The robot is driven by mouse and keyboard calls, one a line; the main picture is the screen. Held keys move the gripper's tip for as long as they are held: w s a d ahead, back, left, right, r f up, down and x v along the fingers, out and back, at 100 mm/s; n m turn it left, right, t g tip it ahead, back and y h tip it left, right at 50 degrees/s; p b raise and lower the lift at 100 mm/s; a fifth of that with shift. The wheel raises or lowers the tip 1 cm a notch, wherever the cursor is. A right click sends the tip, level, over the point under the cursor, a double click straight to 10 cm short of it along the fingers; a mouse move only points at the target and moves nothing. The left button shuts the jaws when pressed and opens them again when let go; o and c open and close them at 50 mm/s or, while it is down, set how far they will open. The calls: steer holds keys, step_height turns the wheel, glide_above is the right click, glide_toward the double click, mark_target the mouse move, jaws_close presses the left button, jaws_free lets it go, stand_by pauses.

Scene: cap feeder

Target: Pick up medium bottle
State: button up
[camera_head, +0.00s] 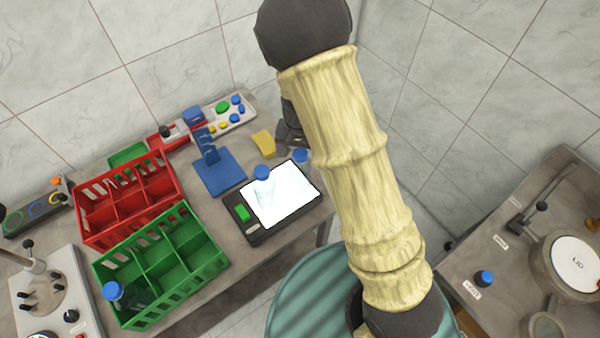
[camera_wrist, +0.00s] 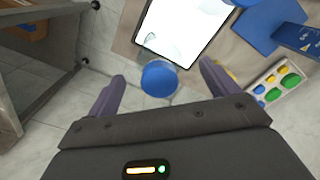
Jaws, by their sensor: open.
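A clear bottle with a blue cap (camera_wrist: 158,79) shows between my gripper's fingers (camera_wrist: 161,73) in the wrist view, beside the edge of the lit pad. In the head view its blue cap (camera_head: 300,156) shows just below my gripper (camera_head: 291,138), which my arm partly hides. The fingers are open, one on each side of the cap, with gaps; the height between them and the bottle is hard to judge. Another clear blue-capped bottle (camera_head: 263,188) stands on the lit pad. Which bottle is the medium one cannot be told for sure.
The lit pad (camera_head: 299,183) lies on the bench. Left of it are a blue stand (camera_head: 218,178), a red crate (camera_head: 101,219) and a green crate (camera_head: 201,255) holding a blue-capped bottle (camera_head: 113,292). A yellow block (camera_head: 263,141) and a button panel (camera_head: 238,115) lie behind.

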mark_target(300, 164)
steer(key=shift+f, duration=0.1)
steer(key=shift+d+f+p, duration=0.1)
steer(key=shift+f+p, duration=0.75)
steer(key=shift+f, duration=1.75)
jaws_close()
steer(key=shift+w+r, duration=0.1)
steer(key=shift+r, duration=0.05)
step_height(300, 164, up, 10)
steer(key=shift+f+b, duration=0.1)
steer(key=shift+b, duration=0.75)
